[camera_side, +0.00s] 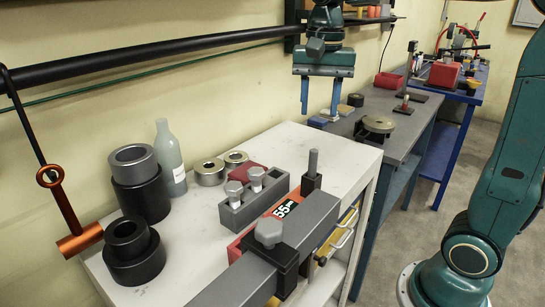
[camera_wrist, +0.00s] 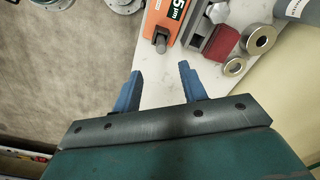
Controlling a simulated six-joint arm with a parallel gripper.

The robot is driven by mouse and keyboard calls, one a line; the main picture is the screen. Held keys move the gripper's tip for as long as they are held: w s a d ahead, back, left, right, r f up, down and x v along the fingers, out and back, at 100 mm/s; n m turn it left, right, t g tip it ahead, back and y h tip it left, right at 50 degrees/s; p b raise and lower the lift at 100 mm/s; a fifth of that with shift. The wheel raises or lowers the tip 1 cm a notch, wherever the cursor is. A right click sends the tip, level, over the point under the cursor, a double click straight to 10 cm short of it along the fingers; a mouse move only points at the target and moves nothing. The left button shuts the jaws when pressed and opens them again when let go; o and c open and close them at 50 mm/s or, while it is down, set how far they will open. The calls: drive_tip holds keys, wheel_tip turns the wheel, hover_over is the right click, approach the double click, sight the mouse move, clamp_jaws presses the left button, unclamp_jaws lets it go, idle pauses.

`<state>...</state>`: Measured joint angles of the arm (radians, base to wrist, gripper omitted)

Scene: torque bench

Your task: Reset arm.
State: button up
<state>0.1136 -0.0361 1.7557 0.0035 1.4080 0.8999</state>
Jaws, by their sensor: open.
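My gripper (camera_side: 320,97) hangs above the far end of the white bench (camera_side: 300,146), its two blue fingers apart and pointing down. Nothing is between the fingers. In the wrist view my gripper (camera_wrist: 156,84) is also open and empty, with the white bench top (camera_wrist: 153,65) beyond the fingertips. My teal arm reaches in from the top in the side view, and its base stands at the right.
On the bench are an orange torque device (camera_side: 270,221), a grey holder (camera_side: 252,198), dark sockets (camera_side: 139,183), steel rings (camera_side: 210,172) and a bottle (camera_side: 169,155). An orange-headed hammer (camera_side: 80,240) hangs at left. A grey bench (camera_side: 395,125) stands behind.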

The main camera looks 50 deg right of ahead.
drive_tip(key=s+a+f+n+t, duration=0.2)
drive_tip(key=s+f+n, duration=0.1)
drive_tip(key=s+n, duration=0.2)
drive_tip(key=s+a+f+n+t, duration=0.1)
drive_tip(key=s+f+n+t, duration=0.2)
drive_tip(key=s+n, duration=0.3)
drive_tip(key=s, duration=0.4)
drive_tip(key=shift+a+f+n, duration=0.25)
drive_tip(key=shift+a+n, duration=0.05)
drive_tip(key=shift+a, duration=0.1)
